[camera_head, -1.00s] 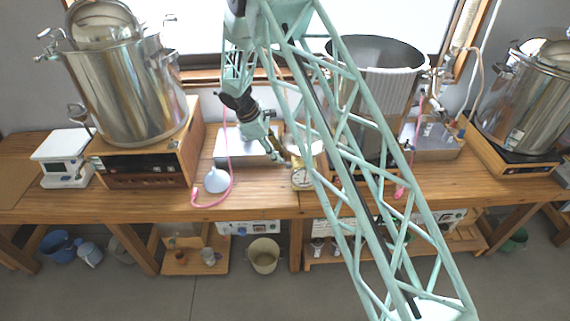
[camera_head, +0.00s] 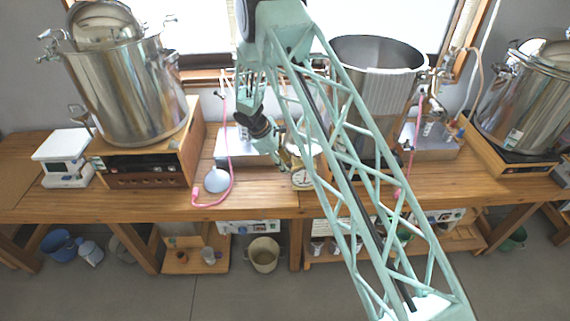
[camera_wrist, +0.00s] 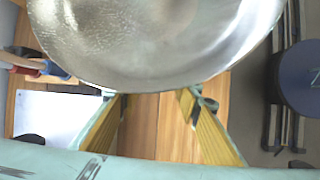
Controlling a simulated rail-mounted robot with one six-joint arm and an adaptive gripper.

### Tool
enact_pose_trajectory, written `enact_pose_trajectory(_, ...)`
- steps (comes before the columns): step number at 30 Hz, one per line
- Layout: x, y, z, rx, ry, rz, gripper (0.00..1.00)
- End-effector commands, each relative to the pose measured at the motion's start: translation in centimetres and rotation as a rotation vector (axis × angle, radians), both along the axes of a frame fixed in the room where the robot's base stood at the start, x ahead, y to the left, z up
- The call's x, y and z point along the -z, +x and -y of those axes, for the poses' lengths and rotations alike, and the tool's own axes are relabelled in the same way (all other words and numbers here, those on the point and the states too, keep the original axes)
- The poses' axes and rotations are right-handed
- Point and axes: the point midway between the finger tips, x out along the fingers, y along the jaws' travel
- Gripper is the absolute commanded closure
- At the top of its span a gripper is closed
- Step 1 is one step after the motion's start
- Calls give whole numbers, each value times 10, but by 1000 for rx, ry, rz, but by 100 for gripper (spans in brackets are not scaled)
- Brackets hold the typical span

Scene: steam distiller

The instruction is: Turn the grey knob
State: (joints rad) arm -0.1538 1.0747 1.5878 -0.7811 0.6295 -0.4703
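I cannot make out the grey knob for certain in either view. In the head view my gripper (camera_head: 284,163) is small and partly blurred, beside a small dial scale (camera_head: 302,179) on the bench. My arm partly covers the scale. In the wrist view my gripper (camera_wrist: 156,96) has its two yellow-padded fingers spread apart with nothing between them. A shiny round metal dish (camera_wrist: 160,45) fills the top of that view, just beyond the fingertips. I cannot tell whether they touch it.
A wooden bench (camera_head: 258,203) runs across the view. A steel pot (camera_head: 125,90) stands at left, an open vessel (camera_head: 375,90) behind my arm, another pot (camera_head: 525,105) at right. A blue funnel-like piece (camera_head: 216,180) and pink tube (camera_head: 231,150) lie left of my gripper.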

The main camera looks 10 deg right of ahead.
Motion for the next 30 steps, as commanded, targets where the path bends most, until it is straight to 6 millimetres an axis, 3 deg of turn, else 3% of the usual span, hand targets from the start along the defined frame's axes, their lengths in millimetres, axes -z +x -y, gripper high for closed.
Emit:
enact_pose_trajectory(8,0,0,0,0,0,0,69)
enact_pose_trajectory(17,0,0,0,0,0,0,93)
enact_pose_trajectory(30,1,0,0,0,-1,9,93)
